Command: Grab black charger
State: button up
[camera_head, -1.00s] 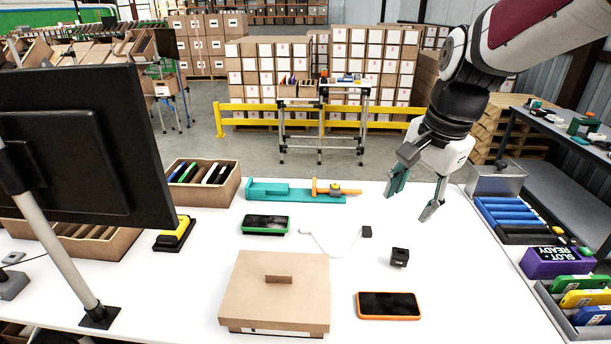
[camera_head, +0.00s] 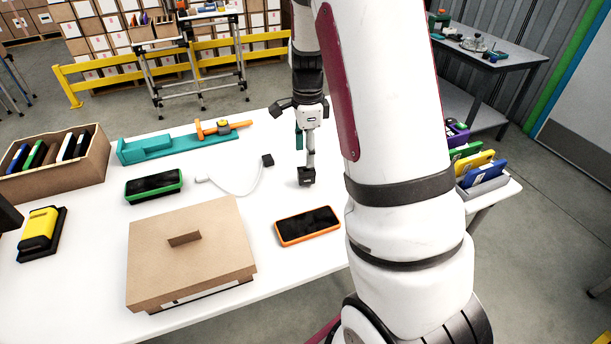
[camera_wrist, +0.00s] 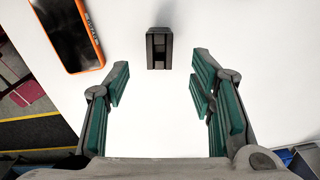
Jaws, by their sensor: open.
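A small black block-shaped charger (camera_head: 306,177) sits on the white table, right of the white cable and behind the orange phone. In the wrist view the black charger (camera_wrist: 159,48) lies ahead of the fingertips, roughly centred between them, not between the pads. My gripper (camera_head: 305,155) points down at it with teal finger pads spread. In the wrist view my gripper (camera_wrist: 159,82) is open and empty. In the head view one finger overlaps the charger's upper edge, so contact cannot be told there.
An orange-edged phone (camera_head: 308,227) lies in front of the charger. A white cable (camera_head: 235,190) with a black end (camera_head: 267,160) lies to the left. A lidded carton (camera_head: 190,250), a green phone (camera_head: 154,186) and a teal fixture (camera_head: 175,146) stand further left.

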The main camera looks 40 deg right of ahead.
aim_at(306, 169)
jog(key=shift+a+f, duration=0.1)
jog(key=shift+f, duration=3.3)
jog(key=shift+c, duration=0.6)
grip_shut()
